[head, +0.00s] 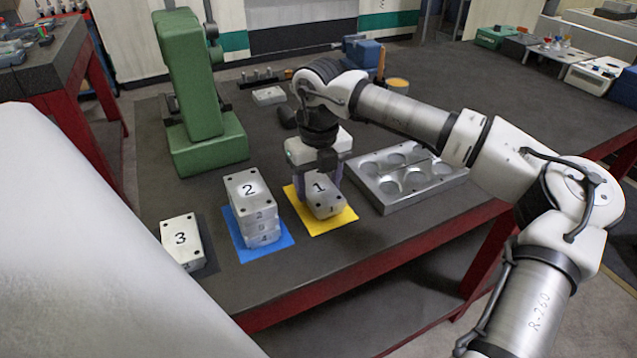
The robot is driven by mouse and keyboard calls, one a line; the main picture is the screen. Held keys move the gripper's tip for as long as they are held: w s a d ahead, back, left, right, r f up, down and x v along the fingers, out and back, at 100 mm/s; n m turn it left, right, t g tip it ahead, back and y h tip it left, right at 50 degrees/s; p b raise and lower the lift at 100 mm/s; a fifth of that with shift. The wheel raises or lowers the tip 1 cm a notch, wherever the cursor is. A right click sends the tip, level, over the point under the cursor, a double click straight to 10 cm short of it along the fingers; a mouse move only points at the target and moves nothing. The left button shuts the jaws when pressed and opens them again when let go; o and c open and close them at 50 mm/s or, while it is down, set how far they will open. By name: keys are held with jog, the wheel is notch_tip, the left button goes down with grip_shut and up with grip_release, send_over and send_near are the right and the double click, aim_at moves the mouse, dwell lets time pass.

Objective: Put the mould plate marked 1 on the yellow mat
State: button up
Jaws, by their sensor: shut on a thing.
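The mould plate marked 1 (322,196) is a silver block over the yellow mat (339,220). My gripper (318,181) points down from above and is shut on this plate. The plate appears to rest on the mat or sit very close to it; from this view I cannot tell if there is a gap. The mat's yellow border shows around the plate, mostly at the front and left. My gripper and wrist hide the plate's far part.
Left of the yellow mat, the plate marked 2 (247,187) tops a stack on a blue mat (274,244). The plate marked 3 (181,240) lies on a dark mat further left. A metal tray with round pockets (422,193) stands close right. A green machine (192,80) stands behind.

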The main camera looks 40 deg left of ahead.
aim_at(317, 188)
jog(key=shift+f, duration=0.35)
jog(key=shift+f, duration=0.2)
jog(key=o, duration=1.4)
jog(key=shift+r, duration=0.1)
notch_tip(317, 188, up, 12)
jog(key=shift+r+b, duration=0.1)
jog(key=shift+b, duration=0.6)
jog(key=shift+s+a, duration=0.1)
